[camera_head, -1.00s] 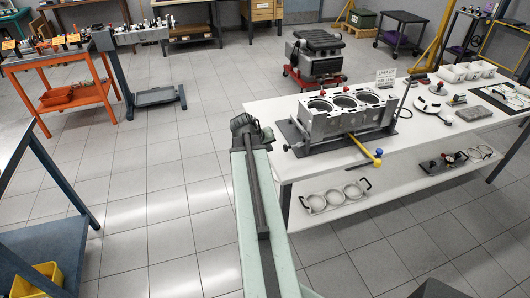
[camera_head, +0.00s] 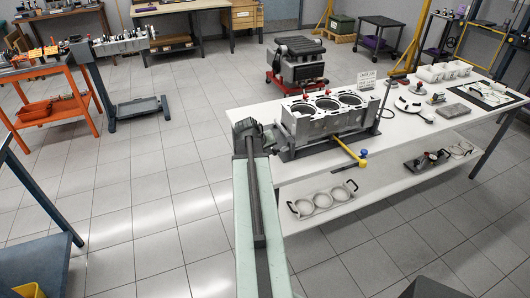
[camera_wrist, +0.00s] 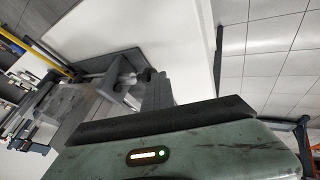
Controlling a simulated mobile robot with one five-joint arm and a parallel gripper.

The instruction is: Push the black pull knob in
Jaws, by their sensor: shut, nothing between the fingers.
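The engine block (camera_head: 325,118) stands on a dark fixture plate (camera_head: 312,146) at the left end of the white table (camera_head: 420,135). The black pull knob is at the fixture's left end; my gripper and arm largely hide it in the head view, and I cannot pick it out surely in the wrist view. My gripper (camera_head: 246,126) is shut and empty, close beside the table's left edge and the fixture. It also shows in the wrist view (camera_wrist: 153,88), in front of the grey fixture parts. I cannot tell whether it touches the knob.
A lower shelf (camera_head: 375,190) holds ring parts. An orange cart (camera_head: 45,100) stands at the left. The floor left of my arm is clear.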

